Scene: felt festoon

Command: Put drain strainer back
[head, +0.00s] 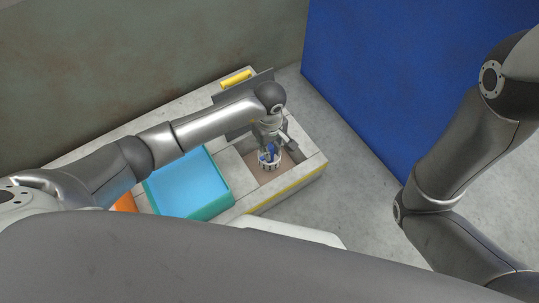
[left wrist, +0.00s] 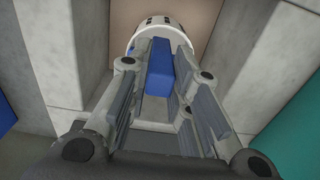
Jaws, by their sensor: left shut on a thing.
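The drain strainer (head: 269,164) is a white slotted basket with a blue upright grip. It is in or just above the brown-floored square recess (head: 256,176) at the right end of the concrete counter; I cannot tell whether it touches the floor. My left gripper (head: 267,147) reaches down from above and is shut on the strainer's blue grip. In the left wrist view the fingers (left wrist: 165,95) flank the blue grip (left wrist: 159,68), with the white rim (left wrist: 147,27) beyond them. My right arm shows at the right, but its gripper is out of view.
A teal-rimmed basin (head: 238,191) with a light blue inside lies left of the recess. An orange thing (head: 125,203) is further left. A grey upright panel (head: 228,98) and a yellow bar (head: 236,78) stand behind. A blue wall (head: 375,80) rises at the right; grey floor lies between.

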